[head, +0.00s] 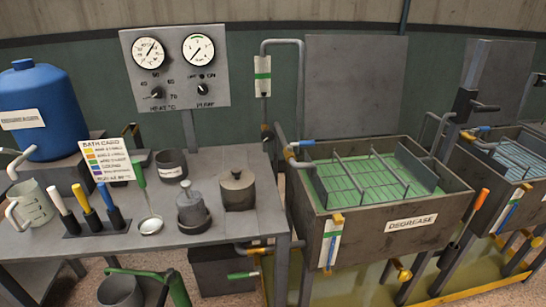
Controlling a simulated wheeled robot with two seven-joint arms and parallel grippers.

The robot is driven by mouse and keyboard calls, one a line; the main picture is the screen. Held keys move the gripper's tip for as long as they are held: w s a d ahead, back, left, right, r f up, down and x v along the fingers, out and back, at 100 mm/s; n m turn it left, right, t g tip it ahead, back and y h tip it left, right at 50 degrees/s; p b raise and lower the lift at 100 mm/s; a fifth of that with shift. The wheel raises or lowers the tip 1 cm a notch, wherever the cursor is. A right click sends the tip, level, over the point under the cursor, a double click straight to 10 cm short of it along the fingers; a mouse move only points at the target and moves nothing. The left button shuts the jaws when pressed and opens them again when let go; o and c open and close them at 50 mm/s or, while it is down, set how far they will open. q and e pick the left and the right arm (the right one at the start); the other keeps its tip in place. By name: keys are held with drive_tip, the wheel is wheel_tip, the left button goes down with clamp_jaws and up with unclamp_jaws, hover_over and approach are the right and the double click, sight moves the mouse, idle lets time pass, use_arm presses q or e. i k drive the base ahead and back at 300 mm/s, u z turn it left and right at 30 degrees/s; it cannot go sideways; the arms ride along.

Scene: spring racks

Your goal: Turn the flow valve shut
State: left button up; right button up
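No valve in view carries a readable "flow valve" label, so I cannot tell which one it is. A blue lever handle (302,143) sits on the pipe at the left rim of the tank labelled DEGREASE (412,222). A green lever handle (242,275) shows low on the piping beneath the table's right end. Yellow fittings (403,272) are under the degrease tank. Neither of my grippers is in view.
A grey table (255,222) holds a blue drum (40,110), a jug (32,203), coloured-handled tools, a ladle (150,225), dark pots and a bath card (107,161). A gauge panel (176,68) stands behind. A bucket (120,291) is at the bottom left.

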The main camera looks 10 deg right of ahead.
sight(267, 135)
drive_tip(key=z, duration=1.25)
drive_tip(key=k, duration=0.1)
drive_tip(key=u, duration=2.05)
drive_tip(key=i, duration=0.75)
drive_tip(key=z, duration=0.8)
drive_tip(key=i, duration=0.5)
drive_tip(key=z, duration=0.6)
